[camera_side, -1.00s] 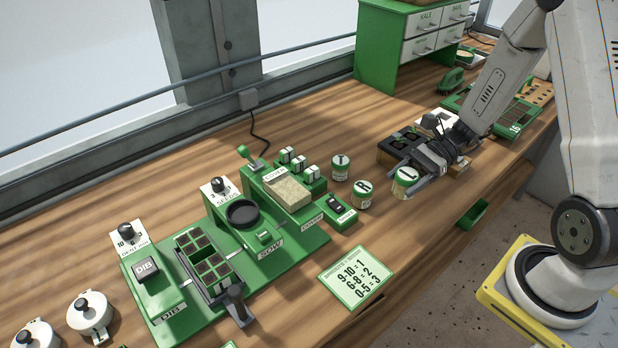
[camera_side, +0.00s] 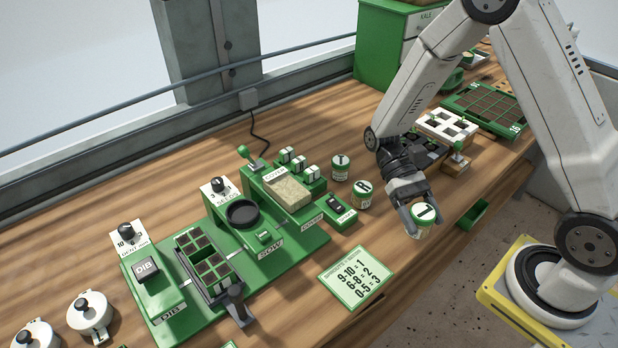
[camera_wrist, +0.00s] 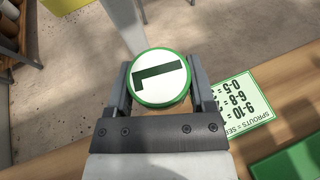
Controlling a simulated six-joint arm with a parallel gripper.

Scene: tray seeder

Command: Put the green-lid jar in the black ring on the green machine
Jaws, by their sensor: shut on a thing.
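My gripper (camera_side: 419,222) is shut on a jar with a green-rimmed white lid marked with an L-like letter (camera_side: 425,213), near the front edge of the bench. In the wrist view the same jar (camera_wrist: 160,78) sits between the two fingers, its lid facing the camera. Two similar jars stand on the bench to its left, one marked R (camera_side: 362,194) and one marked T (camera_side: 341,167). The green machine (camera_side: 290,248) is at the left of my gripper, and its black ring (camera_side: 242,213) is empty.
A card with number ranges (camera_side: 356,277) lies in front of the machine. A small green switch box (camera_side: 336,212) stands between machine and jars. A seed tray (camera_side: 208,266) sits on the machine. A white holder (camera_side: 447,124) and a larger tray (camera_side: 487,106) lie behind my gripper.

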